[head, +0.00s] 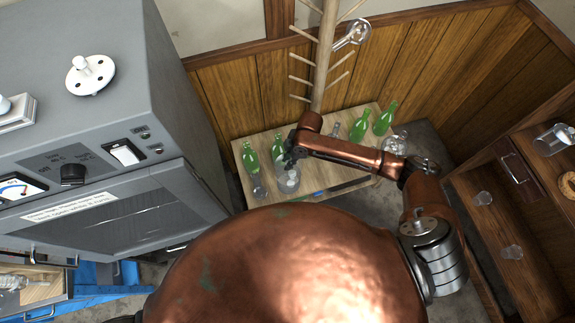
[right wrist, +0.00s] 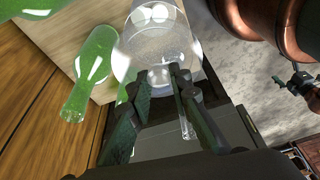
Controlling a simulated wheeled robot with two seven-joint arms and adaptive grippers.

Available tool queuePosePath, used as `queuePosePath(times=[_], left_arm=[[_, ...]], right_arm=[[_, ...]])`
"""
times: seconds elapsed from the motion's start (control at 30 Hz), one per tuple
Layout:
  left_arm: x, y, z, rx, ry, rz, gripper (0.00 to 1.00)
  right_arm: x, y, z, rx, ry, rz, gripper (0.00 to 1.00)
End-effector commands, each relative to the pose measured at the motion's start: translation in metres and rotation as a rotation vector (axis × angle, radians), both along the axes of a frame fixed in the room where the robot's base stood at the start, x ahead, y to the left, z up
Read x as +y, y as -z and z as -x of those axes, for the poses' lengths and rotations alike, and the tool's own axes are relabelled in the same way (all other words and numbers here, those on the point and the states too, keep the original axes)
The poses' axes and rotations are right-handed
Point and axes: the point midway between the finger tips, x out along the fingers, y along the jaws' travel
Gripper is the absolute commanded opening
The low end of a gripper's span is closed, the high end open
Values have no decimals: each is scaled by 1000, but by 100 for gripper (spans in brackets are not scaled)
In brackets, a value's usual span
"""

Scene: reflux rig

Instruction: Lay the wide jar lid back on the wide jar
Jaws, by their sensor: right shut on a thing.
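The wide jar (head: 288,183) is clear glass with pale round things in it and stands on the low wooden table among green bottles. My right gripper (head: 291,153) is just above its mouth. In the right wrist view my right gripper (right wrist: 163,78) is shut on the clear wide jar lid (right wrist: 157,50), at a bright rounded knob between the fingertips. The lid and the jar overlap as clear glass there, so I cannot tell whether they touch. Pale round shapes (right wrist: 155,14) show beyond. My left gripper is not in view.
Green bottles (head: 251,158) stand close left of the jar, and others (head: 384,118) stand at the table's right end. A wooden peg rack (head: 325,55) rises behind. A grey oven-like cabinet (head: 150,130) is at left, wooden shelves (head: 520,190) at right.

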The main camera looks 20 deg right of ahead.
Motion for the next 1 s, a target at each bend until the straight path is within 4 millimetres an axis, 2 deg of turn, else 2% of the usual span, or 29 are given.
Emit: queuePosePath(times=[0.03, 0.27, 0.47, 0.6, 1.0], left_arm=[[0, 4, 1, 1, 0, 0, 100], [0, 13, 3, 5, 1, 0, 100], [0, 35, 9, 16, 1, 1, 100], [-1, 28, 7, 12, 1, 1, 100], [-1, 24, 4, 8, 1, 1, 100]], right_arm=[[1, 10, 1, 0, -25, 0, 0], [2, 27, 4, -2, -68, 0, 0], [2, 52, 5, 1, -67, 1, 0], [1, 44, 4, -3, -66, 1, 0], [1, 46, 4, -3, -66, 0, 0]])
